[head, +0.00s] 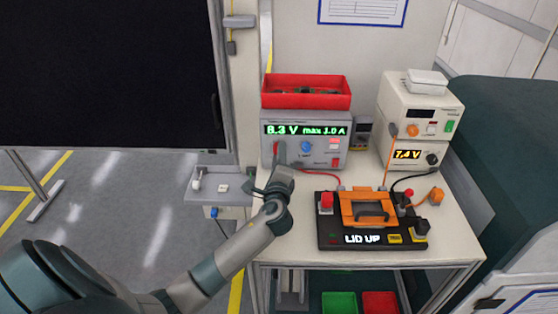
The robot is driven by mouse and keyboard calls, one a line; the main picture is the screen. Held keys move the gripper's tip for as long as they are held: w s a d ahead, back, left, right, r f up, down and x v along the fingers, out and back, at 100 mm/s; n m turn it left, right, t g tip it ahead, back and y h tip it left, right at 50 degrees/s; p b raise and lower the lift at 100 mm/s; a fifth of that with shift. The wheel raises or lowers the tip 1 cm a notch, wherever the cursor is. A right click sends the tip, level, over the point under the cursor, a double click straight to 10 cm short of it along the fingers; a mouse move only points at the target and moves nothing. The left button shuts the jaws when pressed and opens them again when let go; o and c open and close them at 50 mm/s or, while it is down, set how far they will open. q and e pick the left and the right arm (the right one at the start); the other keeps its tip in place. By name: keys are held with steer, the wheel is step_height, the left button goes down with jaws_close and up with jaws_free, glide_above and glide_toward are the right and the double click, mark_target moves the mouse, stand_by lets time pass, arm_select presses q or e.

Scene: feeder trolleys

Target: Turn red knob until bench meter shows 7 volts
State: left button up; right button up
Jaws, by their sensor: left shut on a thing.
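A grey power supply (305,155) stands at the back left of the bench. Its green display (305,129) reads what looks like 8.3 V, max 1.0 A; the first digit could be a 6. The red knob (276,147) is at the left of its front, partly hidden by my gripper. My left gripper (279,157) reaches up from below and is shut on the red knob. A cream meter (408,157) at the right shows 7.4 V in yellow digits. My right gripper is not in view.
A blue knob (306,146) is close to the right of my gripper. A red bin (306,92) sits on the supply. A black test fixture (372,236) marked LID UP stands in front, with red and black leads running near it. The bench's front left is bare.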

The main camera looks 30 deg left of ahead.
arm_select(q)
steer(key=shift+f+n+b, duration=0.1)
steer(key=shift+n+b, duration=0.2)
steer(key=shift+n, duration=0.4)
steer(key=o, duration=1)
steer(key=shift+o, duration=0.2)
